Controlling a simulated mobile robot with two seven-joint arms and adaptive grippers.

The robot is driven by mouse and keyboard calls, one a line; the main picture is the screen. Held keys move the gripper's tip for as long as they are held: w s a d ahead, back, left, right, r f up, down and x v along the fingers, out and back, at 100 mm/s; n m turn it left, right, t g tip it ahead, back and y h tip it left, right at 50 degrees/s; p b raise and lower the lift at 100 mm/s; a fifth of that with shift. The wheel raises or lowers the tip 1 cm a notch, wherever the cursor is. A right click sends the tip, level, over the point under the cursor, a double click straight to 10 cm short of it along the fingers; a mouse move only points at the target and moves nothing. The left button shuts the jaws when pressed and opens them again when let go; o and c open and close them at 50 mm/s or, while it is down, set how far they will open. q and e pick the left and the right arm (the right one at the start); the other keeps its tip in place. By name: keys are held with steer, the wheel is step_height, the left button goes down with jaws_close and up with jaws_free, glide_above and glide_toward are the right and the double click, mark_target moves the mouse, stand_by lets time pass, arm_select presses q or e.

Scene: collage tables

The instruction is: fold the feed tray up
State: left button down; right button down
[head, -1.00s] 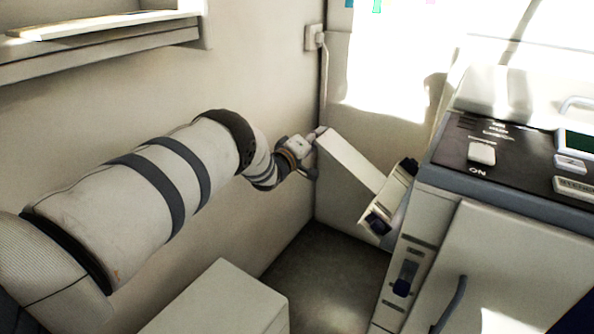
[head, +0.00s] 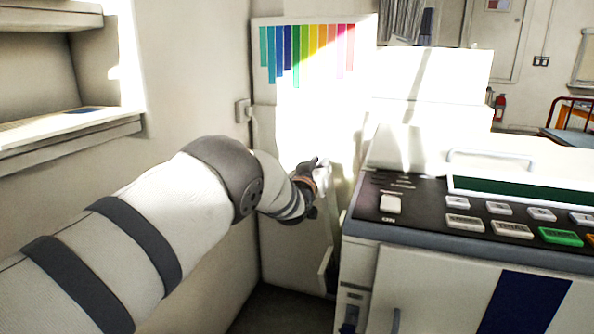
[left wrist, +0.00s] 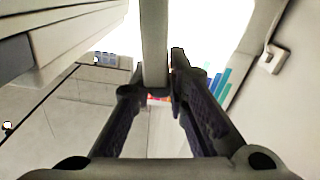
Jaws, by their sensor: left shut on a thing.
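The feed tray (head: 329,222) is a pale panel at the left side of the copier (head: 440,285). It stands steeply in the head view, close to the copier, and I see it nearly edge-on. My left gripper (head: 320,172) is at its upper end, partly hidden by its own wrist. In the left wrist view the tray is a grey bar (left wrist: 154,42) between the two dark fingers of the left gripper (left wrist: 156,84), which is shut on it. My right gripper is not in view.
The copier's dark control panel (head: 425,205) has several buttons. A wall with a socket (head: 242,110) and a shelf (head: 70,128) lie to the left. A colour-bar chart (head: 310,50) is on the wall behind.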

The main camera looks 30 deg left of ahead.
arm_select(q)
steer(key=shift+w+d+r, duration=0.1)
steer(key=shift+w+d, duration=0.05)
steer(key=shift+d, duration=1.05)
steer(key=shift+w+d+r, duration=0.1)
steer(key=shift+d, duration=1.15)
steer(key=c, duration=1.6)
jaws_free()
steer(key=shift+f, duration=0.1)
steer(key=shift+o, duration=0.2)
steer(key=shift+w+d, duration=0.1)
steer(key=s+d, duration=0.1)
steer(key=s, duration=1.1)
steer(key=shift+d, duration=0.15)
